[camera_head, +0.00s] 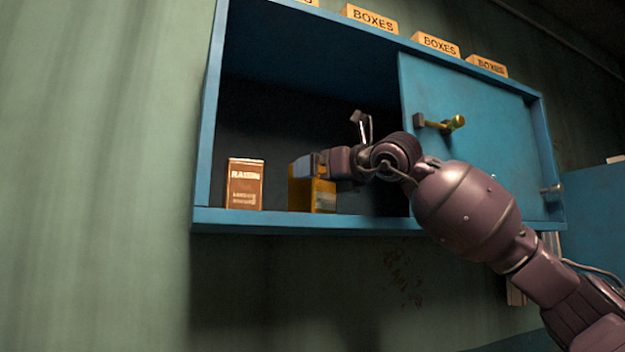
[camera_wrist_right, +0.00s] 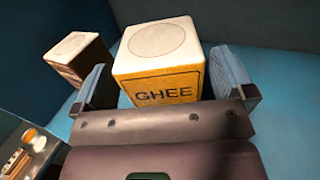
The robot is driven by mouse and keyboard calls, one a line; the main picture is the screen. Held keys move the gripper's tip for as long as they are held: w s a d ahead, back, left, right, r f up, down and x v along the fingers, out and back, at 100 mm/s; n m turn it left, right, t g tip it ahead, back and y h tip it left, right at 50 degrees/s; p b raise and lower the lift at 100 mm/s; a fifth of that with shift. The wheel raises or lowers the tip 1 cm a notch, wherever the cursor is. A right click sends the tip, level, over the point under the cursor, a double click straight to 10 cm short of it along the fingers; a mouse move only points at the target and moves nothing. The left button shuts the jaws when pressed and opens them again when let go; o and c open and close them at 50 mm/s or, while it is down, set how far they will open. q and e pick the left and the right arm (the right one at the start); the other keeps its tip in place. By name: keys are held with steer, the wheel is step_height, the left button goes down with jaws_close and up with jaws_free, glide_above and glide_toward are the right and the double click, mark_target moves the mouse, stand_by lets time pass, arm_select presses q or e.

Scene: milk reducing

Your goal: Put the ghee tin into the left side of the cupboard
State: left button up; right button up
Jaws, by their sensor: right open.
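The yellow ghee tin (camera_head: 325,197) stands upright on the floor of the blue cupboard's (camera_head: 290,219) open left side. In the right wrist view the tin (camera_wrist_right: 158,80) shows its pale top and the word GHEE. My right gripper (camera_head: 308,166) reaches into the cupboard at the tin. In the right wrist view its fingers (camera_wrist_right: 160,88) are open, one on each side of the tin, with a visible gap at the right finger. The gripper hides part of the tin in the head view. My left gripper is not in view.
A brown raisin box (camera_head: 245,185) stands left of the tin, and it also shows in the right wrist view (camera_wrist_right: 77,60). A blue sliding door (camera_head: 480,135) with a yellow handle (camera_head: 445,124) covers the cupboard's right side. Several boxes labelled BOXES (camera_head: 370,19) sit on top.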

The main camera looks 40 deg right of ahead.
steer(key=s, duration=0.2)
steer(key=s+d+b, duration=0.1)
steer(key=s, duration=0.2)
steer(key=s+b, duration=0.1)
steer(key=s, duration=0.1)
steer(key=shift+s+d+f, duration=0.15)
steer(key=shift+s+d, duration=0.05)
steer(key=shift+s, duration=0.95)
